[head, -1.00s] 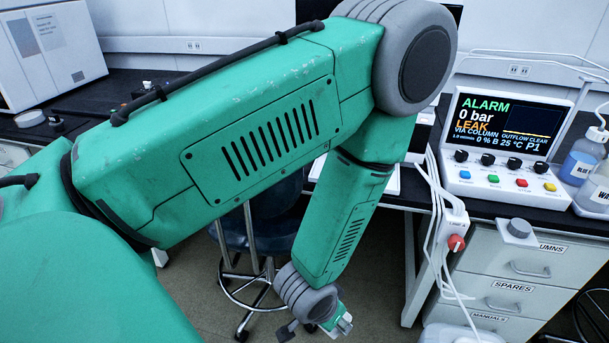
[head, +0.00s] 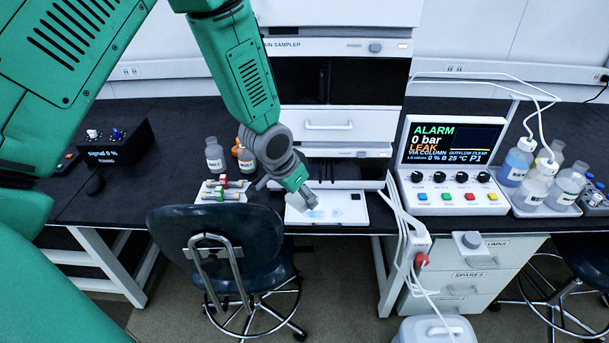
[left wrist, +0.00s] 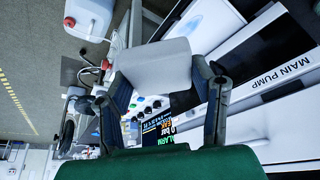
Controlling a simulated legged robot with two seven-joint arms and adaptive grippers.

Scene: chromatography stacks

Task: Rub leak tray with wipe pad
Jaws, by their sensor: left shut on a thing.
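The leak tray (head: 345,216) is a shallow white tray at the bench's front edge, below the instrument stack. Pale blue wet patches show on its floor, with a small dark piece at its right side. My left gripper (head: 304,189) is over the tray's left part, pointing down. In the left wrist view its two fingers are closed on a flat light grey wipe pad (left wrist: 155,65). The tray with a blue patch also shows in that view (left wrist: 190,38). I cannot tell whether the pad touches the tray. My right gripper is out of view.
Several bottles (head: 215,155) and small column pieces (head: 222,190) stand left of the tray. White tubes (head: 395,215) hang right of it, beside the control panel (head: 452,190) reading ALARM, LEAK. A dark chair (head: 215,235) stands in front.

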